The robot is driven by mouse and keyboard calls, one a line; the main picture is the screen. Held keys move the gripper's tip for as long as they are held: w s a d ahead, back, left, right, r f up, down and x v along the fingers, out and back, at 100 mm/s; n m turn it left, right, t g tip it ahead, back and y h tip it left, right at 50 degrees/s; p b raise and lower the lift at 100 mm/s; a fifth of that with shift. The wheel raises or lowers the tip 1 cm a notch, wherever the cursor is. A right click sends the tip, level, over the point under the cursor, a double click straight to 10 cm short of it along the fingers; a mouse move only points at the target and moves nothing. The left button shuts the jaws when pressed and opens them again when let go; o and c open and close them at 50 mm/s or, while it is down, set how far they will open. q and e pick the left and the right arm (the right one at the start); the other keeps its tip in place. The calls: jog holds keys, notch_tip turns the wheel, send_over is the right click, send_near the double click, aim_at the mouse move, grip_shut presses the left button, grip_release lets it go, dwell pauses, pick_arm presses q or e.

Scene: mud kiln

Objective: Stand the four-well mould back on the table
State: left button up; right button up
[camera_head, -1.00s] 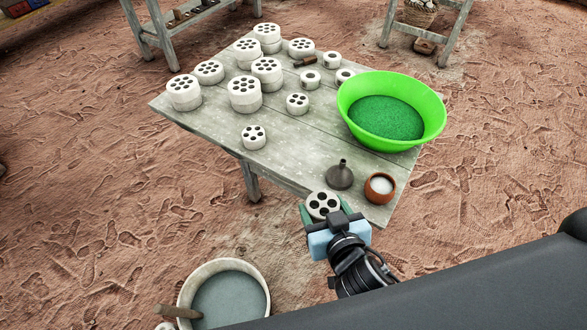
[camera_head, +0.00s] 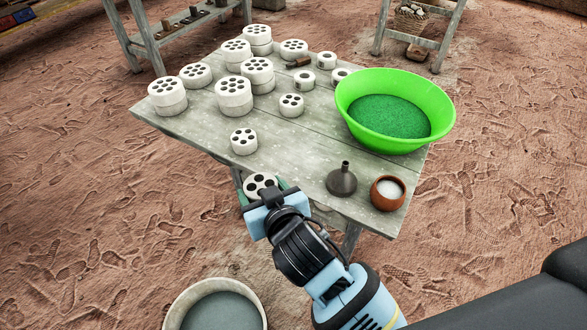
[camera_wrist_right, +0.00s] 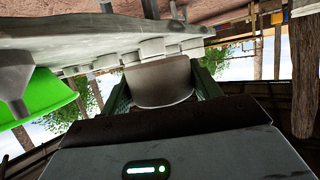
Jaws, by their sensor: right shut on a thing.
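My right gripper (camera_head: 264,190) is shut on a round white mould with dark wells (camera_head: 260,181), taken to be the four-well mould. It is held at the table's front edge, and the gripper hides its near part, so I cannot count the wells surely. In the right wrist view the mould (camera_wrist_right: 160,82) sits between the green fingers. I cannot tell whether it touches the table. The worn grey table (camera_head: 300,150) lies just beyond it. My left gripper is not in view.
A small mould (camera_head: 244,141) stands just beyond the held one. Several white moulds fill the table's far left. A dark funnel (camera_head: 342,180), a clay pot (camera_head: 387,193) and a green basin (camera_head: 395,112) stand right. The front middle is bare. A bucket (camera_head: 215,306) stands below.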

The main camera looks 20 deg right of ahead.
send_over(294, 176)
jog(key=shift+s+a+f, duration=0.2)
jog(key=shift+a+f, duration=0.05)
jog(key=shift+f, duration=0.25)
jog(key=shift+w+d+f+b, duration=0.1)
jog(key=shift+d+f+b, duration=0.1)
jog(key=shift+f, duration=0.7)
jog(key=shift+w+d+f+b, duration=0.1)
jog(key=shift+f+b, duration=0.05)
jog(key=shift+f, duration=0.7)
jog(key=shift+f, duration=0.15)
jog(key=o, duration=0.9)
jog(key=p+v, duration=0.1)
jog(key=v, duration=1.1)
